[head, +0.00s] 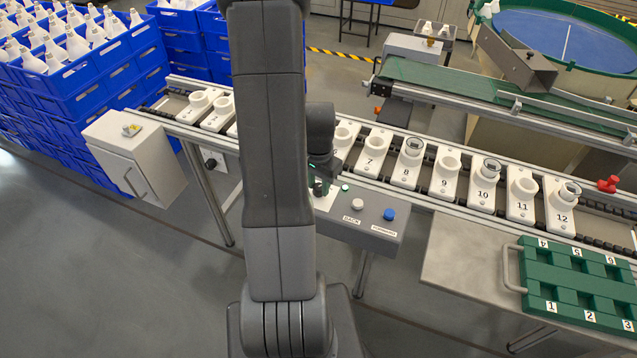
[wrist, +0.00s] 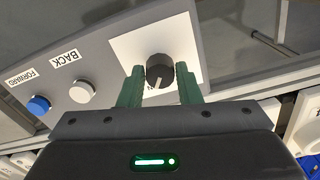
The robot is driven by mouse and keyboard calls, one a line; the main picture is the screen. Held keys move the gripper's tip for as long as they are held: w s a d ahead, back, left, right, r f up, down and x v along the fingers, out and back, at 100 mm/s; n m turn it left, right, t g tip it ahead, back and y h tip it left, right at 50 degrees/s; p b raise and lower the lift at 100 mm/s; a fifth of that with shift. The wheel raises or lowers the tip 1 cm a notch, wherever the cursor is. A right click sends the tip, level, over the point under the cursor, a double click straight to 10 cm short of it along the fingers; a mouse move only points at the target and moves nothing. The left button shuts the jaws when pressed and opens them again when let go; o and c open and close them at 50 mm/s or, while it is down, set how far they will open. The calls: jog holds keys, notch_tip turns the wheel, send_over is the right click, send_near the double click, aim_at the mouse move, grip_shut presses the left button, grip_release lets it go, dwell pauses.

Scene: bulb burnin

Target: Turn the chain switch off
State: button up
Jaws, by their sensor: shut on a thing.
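The chain switch is a dark round knob with a pale pointer line, on a white plate of the grey control box; the knob (wrist: 159,72) shows in the wrist view. My gripper (wrist: 160,80) has its two green fingers on either side of the knob, shut on it. The pointer line runs toward the gripper body in the wrist view. In the head view my gripper (head: 321,188) is over the left end of the control box (head: 375,222), and my arm hides the knob.
A white BACK button (head: 357,204) and a blue FORWARD button (head: 389,214) sit right of the knob in the head view. Numbered white socket holders (head: 372,150) line the conveyor behind. A green tray (head: 575,280) lies on the right table.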

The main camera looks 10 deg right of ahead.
jog(key=shift+n, duration=0.4)
jog(key=n+b, duration=0.1)
jog(key=n, duration=0.2)
jog(key=shift+f+b, duration=0.1)
jog(key=shift+b, duration=0.2)
jog(key=n+b, duration=0.1)
jog(key=n, duration=0.2)
jog(key=shift+n, duration=0.3)
jog(key=n+b, duration=0.1)
jog(key=n, duration=0.5)
jog(key=shift+n, duration=0.4)
jog(key=o, duration=1)
jog(key=shift+c, duration=0.2)
